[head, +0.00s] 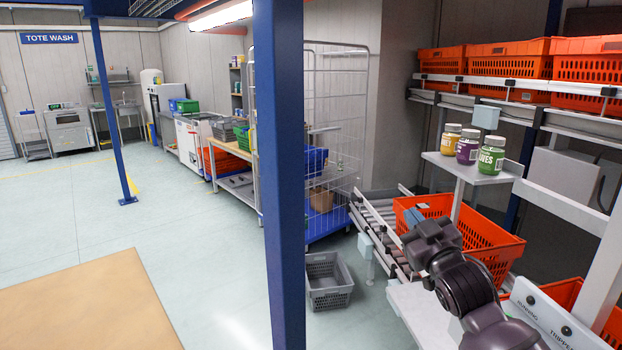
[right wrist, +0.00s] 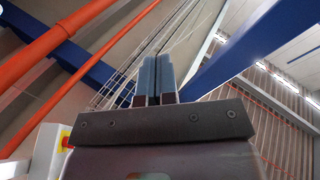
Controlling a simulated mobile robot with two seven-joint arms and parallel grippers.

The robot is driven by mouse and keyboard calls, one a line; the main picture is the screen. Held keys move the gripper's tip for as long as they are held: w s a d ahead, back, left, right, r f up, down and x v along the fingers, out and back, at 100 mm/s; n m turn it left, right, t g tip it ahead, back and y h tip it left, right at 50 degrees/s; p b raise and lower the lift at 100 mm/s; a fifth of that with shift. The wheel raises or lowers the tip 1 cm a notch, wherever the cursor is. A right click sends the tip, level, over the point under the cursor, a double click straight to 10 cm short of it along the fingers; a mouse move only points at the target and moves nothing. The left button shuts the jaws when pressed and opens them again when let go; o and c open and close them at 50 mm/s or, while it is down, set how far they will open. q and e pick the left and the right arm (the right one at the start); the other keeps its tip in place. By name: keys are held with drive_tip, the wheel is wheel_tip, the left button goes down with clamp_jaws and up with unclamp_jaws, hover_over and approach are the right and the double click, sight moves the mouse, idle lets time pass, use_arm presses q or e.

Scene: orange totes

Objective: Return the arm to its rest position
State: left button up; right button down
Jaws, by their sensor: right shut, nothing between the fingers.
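My right arm comes in from the lower right of the head view, and my right gripper (head: 410,217) is raised in front of an orange tote (head: 490,250) on the roller conveyor. In the right wrist view the two fingers of the right gripper (right wrist: 155,78) are together and empty, pointing up toward the ceiling. My left gripper is not in view.
Three jars, yellow (head: 451,137), purple (head: 468,147) and green (head: 491,155), stand on a white shelf (head: 470,171) beyond the arm. A blue post (head: 279,180) rises left of it. A grey crate (head: 327,280) sits on the floor. Orange totes (head: 505,90) line the upper rack.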

drive_tip(key=s+d+f+m+g+h, duration=0.2)
drive_tip(key=s+f, duration=0.5)
drive_tip(key=f, duration=0.5)
drive_tip(key=s+d+f+m+g+h, duration=0.15)
drive_tip(key=s+f, duration=0.45)
drive_tip(key=f, duration=0.6)
drive_tip(key=s+d+f+m+g+h, duration=0.1)
drive_tip(key=s+d+f+g, duration=0.1)
drive_tip(key=s+f, duration=0.6)
drive_tip(key=s+d+f+m+g, duration=0.2)
drive_tip(key=s+f, duration=0.6)
drive_tip(key=s, duration=0.4)
drive_tip(key=shift+g+h, duration=0.35)
drive_tip(key=shift+g, duration=0.2)
drive_tip(key=shift+d, duration=0.15)
